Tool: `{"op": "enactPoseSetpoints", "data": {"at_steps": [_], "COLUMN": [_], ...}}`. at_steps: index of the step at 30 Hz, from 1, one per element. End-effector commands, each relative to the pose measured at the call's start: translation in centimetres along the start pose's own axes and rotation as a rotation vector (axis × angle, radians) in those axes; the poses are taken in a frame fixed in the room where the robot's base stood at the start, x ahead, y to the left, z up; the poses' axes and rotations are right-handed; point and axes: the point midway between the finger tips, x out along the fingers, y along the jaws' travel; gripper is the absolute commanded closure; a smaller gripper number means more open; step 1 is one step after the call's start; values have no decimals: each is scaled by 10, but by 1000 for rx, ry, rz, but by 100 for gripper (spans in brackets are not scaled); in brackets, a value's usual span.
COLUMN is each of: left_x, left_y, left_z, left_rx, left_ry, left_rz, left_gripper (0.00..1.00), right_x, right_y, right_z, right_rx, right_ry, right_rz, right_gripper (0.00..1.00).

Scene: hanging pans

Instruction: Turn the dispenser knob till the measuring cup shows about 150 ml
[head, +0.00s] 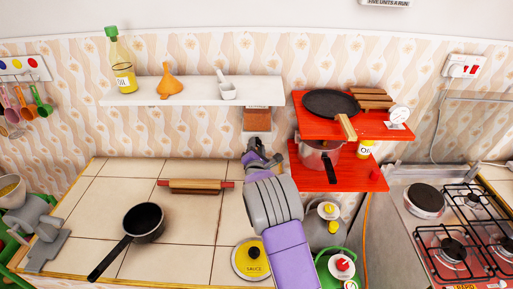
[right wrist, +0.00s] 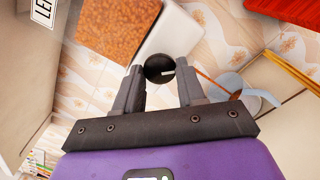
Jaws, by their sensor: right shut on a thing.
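The dispenser (head: 257,119) is a box of orange-brown grains under the white shelf; its grain-filled body (right wrist: 120,28) fills the upper left of the right wrist view. Its round black knob (right wrist: 159,69) has a white mark and sits between the fingers of my right gripper (right wrist: 159,76), which is shut on it. A pale, clear rounded vessel (right wrist: 262,103), probably the measuring cup, shows partly right of the fingers. A thin orange streak runs toward it. Its level and scale cannot be read. In the head view my right gripper (head: 260,158) hides the knob. My left gripper is not in view.
Red shelves (head: 340,180) with a pot and black pan stand close right of my right arm. A rolling pin (head: 196,185) and a small black pan (head: 144,222) lie on the tiled counter. The white shelf (head: 190,91) holds an oil bottle. A stove (head: 450,225) is at right.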

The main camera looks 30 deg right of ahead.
Motion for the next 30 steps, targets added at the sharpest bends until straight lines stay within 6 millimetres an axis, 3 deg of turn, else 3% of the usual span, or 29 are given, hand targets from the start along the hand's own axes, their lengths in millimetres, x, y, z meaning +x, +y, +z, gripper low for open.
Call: {"op": "enactPoseSetpoints", "data": {"at_steps": [11,30], "left_x": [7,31], "left_y": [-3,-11], "left_z": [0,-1], "left_rx": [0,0], "left_ry": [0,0], "left_rz": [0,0], "left_gripper": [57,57], "right_x": [0,0], "right_y": [0,0], "right_z": [0,-1], "right_rx": [176,778], "right_ry": [-1,0], "right_rz": [1,1], "right_gripper": [91,91]}}
